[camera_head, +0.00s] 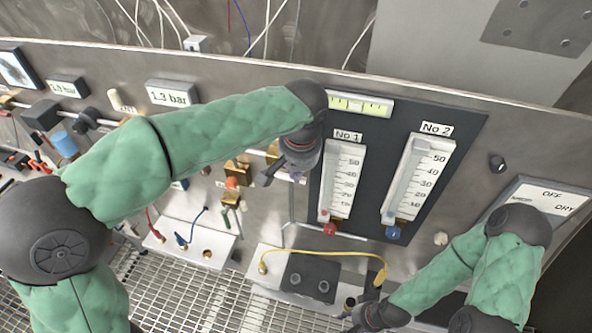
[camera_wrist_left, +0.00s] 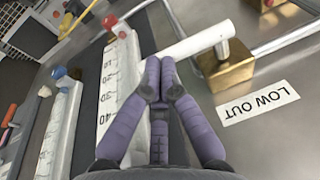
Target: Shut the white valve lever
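In the left wrist view, the white valve lever (camera_wrist_left: 196,41) is a pale rod on top of a brass valve block (camera_wrist_left: 228,70). It points left from the block, and its free end lies at my fingertips. My left gripper (camera_wrist_left: 160,66) has its purple fingers together, with nothing visible between them; whether they touch the lever is unclear. My right gripper (camera_head: 362,318) is low and partly hidden.
Flow gauges No 1 (camera_head: 342,180) and No 2 (camera_head: 419,175) stand on a dark panel, close right of my left gripper. A yellow cable (camera_head: 330,253) arches over a black box (camera_head: 310,279). Metal grating (camera_head: 190,298) lies below.

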